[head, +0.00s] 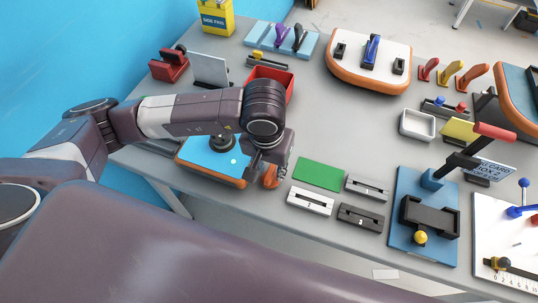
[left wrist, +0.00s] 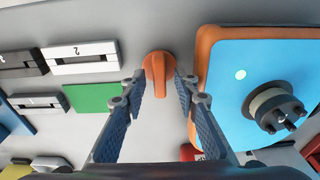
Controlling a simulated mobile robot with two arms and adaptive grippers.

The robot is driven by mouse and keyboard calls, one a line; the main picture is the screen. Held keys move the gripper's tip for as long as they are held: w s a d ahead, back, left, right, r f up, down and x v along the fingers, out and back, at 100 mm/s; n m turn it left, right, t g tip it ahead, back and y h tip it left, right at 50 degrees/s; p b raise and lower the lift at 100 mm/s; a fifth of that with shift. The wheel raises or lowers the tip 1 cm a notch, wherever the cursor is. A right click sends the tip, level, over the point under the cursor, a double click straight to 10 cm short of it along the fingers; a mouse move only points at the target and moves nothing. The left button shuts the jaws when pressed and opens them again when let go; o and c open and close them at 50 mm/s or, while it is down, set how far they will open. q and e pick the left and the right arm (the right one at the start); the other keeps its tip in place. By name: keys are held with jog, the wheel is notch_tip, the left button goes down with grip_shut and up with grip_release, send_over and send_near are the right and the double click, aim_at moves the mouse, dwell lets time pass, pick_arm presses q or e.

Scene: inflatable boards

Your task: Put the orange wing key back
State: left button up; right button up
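The orange wing key (head: 270,178) stands on the grey table just right of the small blue board with an orange rim (head: 238,184). In the left wrist view the key (left wrist: 158,70) sits between the two fingertips of my left gripper (left wrist: 160,84). The fingers are open, one on each side of the key; I cannot tell whether either touches it. In the head view my left gripper (head: 262,166) partly hides the key. The blue board also shows in the left wrist view (left wrist: 225,75), with a round dark valve and post (left wrist: 275,110) on top. My right gripper is not in view.
A green plate (head: 318,174) and slotted blocks (head: 310,200) lie right of the key. A red tray (head: 272,80) is behind my arm. Red, yellow and orange upright pieces (head: 450,74) stand at the back right. A blue stand (head: 420,240) is at the front right.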

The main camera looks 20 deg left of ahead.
aim_at(268, 176)
pick_arm(q)
notch_tip(268, 176, up, 11)
jog(key=s+b, duration=0.1)
jog(key=shift+s, duration=0.2)
dwell(0.5)
